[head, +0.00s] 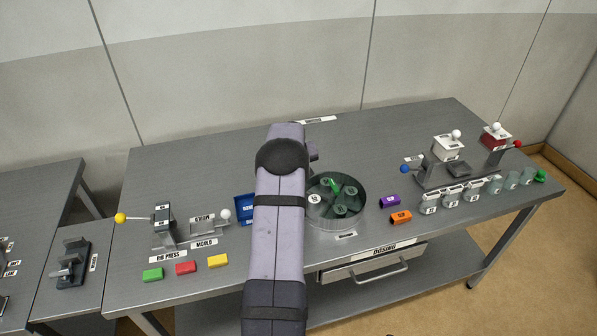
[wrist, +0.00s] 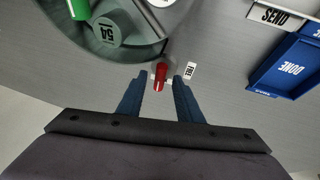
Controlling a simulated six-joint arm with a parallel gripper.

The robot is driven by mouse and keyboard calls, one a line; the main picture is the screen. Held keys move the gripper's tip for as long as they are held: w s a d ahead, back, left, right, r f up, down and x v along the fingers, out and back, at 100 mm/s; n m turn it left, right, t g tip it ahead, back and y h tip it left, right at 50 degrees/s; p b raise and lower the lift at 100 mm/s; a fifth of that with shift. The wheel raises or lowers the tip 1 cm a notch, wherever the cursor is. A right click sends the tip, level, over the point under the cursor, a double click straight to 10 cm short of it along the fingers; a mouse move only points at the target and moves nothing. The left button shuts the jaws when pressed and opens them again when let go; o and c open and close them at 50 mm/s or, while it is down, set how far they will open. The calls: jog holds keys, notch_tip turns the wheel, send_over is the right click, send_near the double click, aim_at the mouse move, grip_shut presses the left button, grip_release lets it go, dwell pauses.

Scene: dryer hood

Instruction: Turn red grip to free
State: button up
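The red grip (wrist: 160,76) is a small red handle at the rim of the round drum, in the upper middle of the wrist view. My gripper (wrist: 159,84) is open, with one blue finger on each side of the red grip and gaps visible between. I cannot tell whether the fingertips are level with it in depth. A small white label reading FREE (wrist: 191,70) lies just right of the grip. The round drum (head: 363,206) holds several grey-green pots and has a green part at its middle. In the head view my arm hides the gripper and the red grip.
A blue DONE tray (wrist: 284,75) stands right of the gripper in the wrist view. A row of pots and a lever station (head: 448,150) stand farther right. The back of the table is mostly clear.

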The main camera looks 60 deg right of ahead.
jog(key=shift+d+f, duration=0.1)
jog(key=shift+f, duration=0.15)
jog(key=shift+c, duration=0.5)
grip_shut()
